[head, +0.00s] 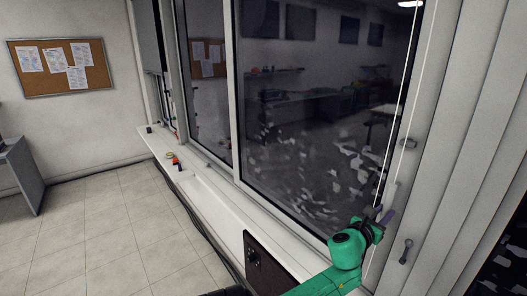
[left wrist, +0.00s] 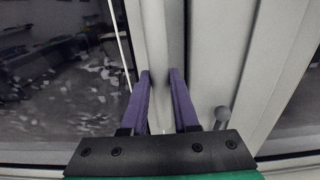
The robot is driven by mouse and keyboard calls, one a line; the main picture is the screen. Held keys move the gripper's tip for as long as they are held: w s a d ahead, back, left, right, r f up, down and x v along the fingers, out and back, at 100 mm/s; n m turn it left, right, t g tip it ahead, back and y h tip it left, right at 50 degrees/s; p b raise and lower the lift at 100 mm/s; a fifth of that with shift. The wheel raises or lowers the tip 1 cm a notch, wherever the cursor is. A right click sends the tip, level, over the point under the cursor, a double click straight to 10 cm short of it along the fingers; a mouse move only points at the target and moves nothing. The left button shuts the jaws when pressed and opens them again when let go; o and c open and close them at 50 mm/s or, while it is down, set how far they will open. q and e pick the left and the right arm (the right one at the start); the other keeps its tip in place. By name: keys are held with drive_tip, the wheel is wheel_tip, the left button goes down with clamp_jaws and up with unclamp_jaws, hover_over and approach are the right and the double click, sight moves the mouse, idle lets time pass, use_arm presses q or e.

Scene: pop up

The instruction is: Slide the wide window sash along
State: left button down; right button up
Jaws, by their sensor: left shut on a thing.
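The wide window sash (head: 300,125) has a large dark glass pane in a pale frame and fills the middle of the head view. My left gripper (head: 379,213) is at the lower right of this sash, by its right upright. In the left wrist view, the purple fingers of the left gripper (left wrist: 160,74) stand on both sides of a pale vertical bar (left wrist: 155,35) at the pane's edge and are shut on it. The fingertips partly hide the bar. My right gripper is not in view.
A grey window handle (head: 405,251) sits on the frame right of the gripper. White cords (head: 405,95) hang before the glass. Small items (head: 173,160) lie on the long sill (head: 205,184). A dark panel (head: 268,265) is below it. The tiled floor at left is clear.

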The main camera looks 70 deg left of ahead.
use_arm(q)
drive_tip(key=shift+r, duration=0.1)
idle(0.4)
drive_tip(key=s+a+b, duration=0.2)
drive_tip(key=s+a, duration=0.1)
drive_tip(key=a, duration=0.6)
drive_tip(key=s+a+b, duration=0.2)
drive_tip(key=s+a, duration=0.1)
drive_tip(key=a, duration=0.7)
drive_tip(key=shift+s+r, duration=0.3)
drive_tip(key=shift+s, duration=0.05)
idle(0.8)
drive_tip(key=shift+b, duration=0.3)
